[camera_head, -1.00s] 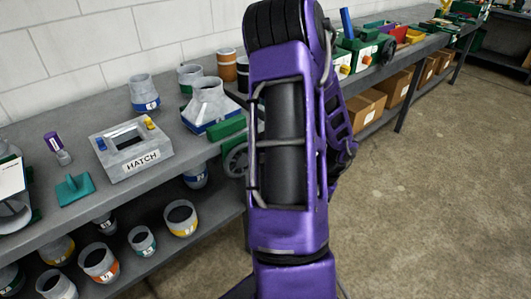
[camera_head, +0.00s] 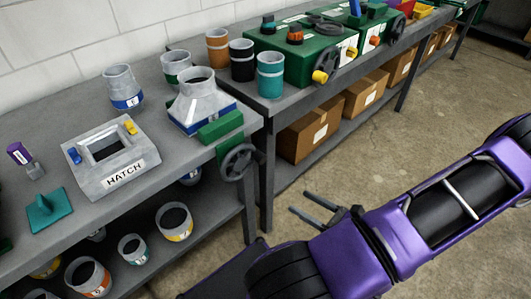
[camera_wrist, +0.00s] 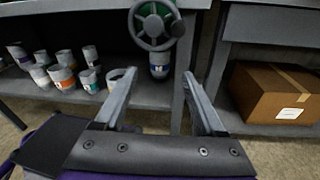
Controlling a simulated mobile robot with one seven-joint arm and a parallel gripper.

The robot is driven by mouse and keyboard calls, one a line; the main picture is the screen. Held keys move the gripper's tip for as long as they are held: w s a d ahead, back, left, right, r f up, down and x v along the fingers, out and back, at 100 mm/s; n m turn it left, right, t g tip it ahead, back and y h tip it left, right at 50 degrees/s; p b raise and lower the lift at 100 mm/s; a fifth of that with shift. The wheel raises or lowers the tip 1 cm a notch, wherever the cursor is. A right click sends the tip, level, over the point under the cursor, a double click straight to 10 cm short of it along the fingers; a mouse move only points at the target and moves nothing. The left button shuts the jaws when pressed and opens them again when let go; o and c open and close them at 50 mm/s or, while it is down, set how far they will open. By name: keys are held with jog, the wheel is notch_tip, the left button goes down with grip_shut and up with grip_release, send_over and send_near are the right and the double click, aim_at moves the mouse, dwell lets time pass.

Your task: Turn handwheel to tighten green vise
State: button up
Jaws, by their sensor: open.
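The green vise (camera_head: 222,127) is fixed at the front right corner of the near bench, beside a grey duct fitting with a blue band (camera_head: 202,105). Its dark handwheel (camera_head: 238,162) faces outward from the bench edge. In the wrist view the handwheel (camera_wrist: 154,25) is at top centre, beyond my fingers, with a small knob on its rim and green behind it. My gripper (camera_head: 316,210) is open and empty, low in front of the bench and to the right of the wheel. Its two fingers also show in the wrist view (camera_wrist: 157,85), apart from the wheel.
A hatch box (camera_head: 112,165) and a teal trowel-like tool (camera_head: 46,208) lie on the near bench. Several duct collars stand on the shelf below (camera_wrist: 62,77). A cardboard box (camera_wrist: 277,92) sits under the right bench. The floor in front is clear.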

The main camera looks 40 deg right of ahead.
jog(key=d+r+m+t+h, duration=0.1)
jog(key=d+m+h, duration=0.1)
send_near(263, 160)
jog(key=w, duration=0.9)
jog(key=shift+w+a+f+b, duration=0.2)
jog(key=shift+f+b, duration=0.1)
jog(key=shift+b, duration=0.1)
grip_shut()
dwell(1.0)
